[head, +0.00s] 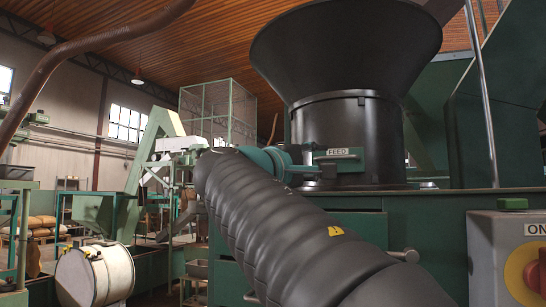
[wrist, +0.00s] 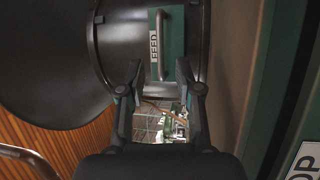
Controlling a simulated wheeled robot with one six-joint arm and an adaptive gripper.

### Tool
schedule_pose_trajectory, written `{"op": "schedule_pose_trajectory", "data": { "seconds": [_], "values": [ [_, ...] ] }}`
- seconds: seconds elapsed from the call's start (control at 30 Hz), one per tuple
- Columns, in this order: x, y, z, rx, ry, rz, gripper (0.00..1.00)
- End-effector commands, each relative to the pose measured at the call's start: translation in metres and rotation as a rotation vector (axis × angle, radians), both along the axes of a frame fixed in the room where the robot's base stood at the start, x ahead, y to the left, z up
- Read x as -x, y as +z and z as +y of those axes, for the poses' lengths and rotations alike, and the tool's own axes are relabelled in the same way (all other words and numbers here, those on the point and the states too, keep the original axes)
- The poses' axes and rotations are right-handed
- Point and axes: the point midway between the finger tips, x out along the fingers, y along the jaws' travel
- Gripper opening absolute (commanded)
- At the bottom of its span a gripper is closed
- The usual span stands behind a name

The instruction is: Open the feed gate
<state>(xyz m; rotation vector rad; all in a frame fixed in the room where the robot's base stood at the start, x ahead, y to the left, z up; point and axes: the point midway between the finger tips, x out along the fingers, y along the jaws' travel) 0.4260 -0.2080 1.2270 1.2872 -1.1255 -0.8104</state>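The feed gate is a green plate (head: 345,156) with a white FEED label, low on the front of the black hopper (head: 345,50). In the wrist view the gate (wrist: 181,30) appears sideways, with a raised bar handle (wrist: 161,45) beside its label. My gripper (wrist: 160,72) is open and empty, its two fingers spread on either side of the line to the handle. The handle shows just beyond the fingertips; I cannot tell whether they touch. In the head view my teal gripper (head: 300,164) is next to the gate's left end, partly hidden by my dark arm.
A green machine housing (head: 440,235) stands below the hopper. A switch box (head: 485,255) with an ON label and a red knob is at the right. A thin metal rod (head: 482,90) rises right of the hopper.

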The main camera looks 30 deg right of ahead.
Motion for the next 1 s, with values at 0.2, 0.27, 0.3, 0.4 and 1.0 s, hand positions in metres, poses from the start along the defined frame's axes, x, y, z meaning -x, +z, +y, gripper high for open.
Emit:
{"op": "schedule_pose_trajectory", "data": {
  "seconds": [0.2,0.27,0.3,0.4,1.0],
  "values": [
    [-0.01,0.007,-0.031,0.0,-0.002,0.001,0.35],
    [-0.012,0.008,-0.038,0.0,-0.001,0.0,0.35],
    [-0.014,0.009,-0.043,-0.001,-0.001,0.0,0.35],
    [-0.017,0.011,-0.053,-0.001,0.0,-0.001,0.35],
    [-0.022,0.013,-0.066,-0.001,0.005,0.0,0.15]
  ]
}}
